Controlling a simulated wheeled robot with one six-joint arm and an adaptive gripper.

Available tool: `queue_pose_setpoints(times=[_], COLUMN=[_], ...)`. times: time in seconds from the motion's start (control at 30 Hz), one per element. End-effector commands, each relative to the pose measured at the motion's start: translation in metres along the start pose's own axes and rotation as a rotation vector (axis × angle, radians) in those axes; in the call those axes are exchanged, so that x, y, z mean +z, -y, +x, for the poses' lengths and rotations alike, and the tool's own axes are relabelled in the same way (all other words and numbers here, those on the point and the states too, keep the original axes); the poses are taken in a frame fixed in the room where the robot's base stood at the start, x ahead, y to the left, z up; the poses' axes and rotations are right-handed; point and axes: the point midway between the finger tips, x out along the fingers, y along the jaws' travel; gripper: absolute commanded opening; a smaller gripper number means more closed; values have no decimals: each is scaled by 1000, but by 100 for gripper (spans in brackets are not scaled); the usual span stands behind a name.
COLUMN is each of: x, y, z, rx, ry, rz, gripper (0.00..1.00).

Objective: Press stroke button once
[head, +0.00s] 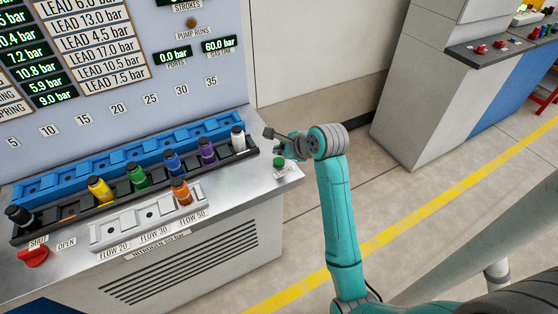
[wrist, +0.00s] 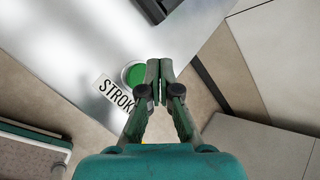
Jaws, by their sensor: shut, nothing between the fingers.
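The green stroke button (head: 280,162) sits near the right front corner of the metal bench, beside a label reading STROKE. In the wrist view the button (wrist: 134,74) is a green disc in a pale ring, with the STROKE label (wrist: 113,96) to its left. My gripper (head: 270,134) is at the end of the teal arm, above and near the bench's right edge. In the wrist view my gripper (wrist: 159,62) is shut and empty, its fingertips just right of the button. A finger overlaps the ring's right edge. The gap between fingertips and button is hard to judge.
The bench (head: 225,185) holds a black rack with several coloured cylinders, a blue rack (head: 60,183) behind it and a white flow tray (head: 105,238) in front. A red knob (head: 33,257) is at the left. Floor is open right of the bench.

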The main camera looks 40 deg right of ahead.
Motion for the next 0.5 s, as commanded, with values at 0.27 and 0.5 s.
queue_pose_setpoints(times=[0.27, 0.5], x=[12, 18], y=[13, 18], z=[-17, -26], rx=[-1, 0], ry=[1, 0], rz=[-1, 0], gripper=[0, 0])
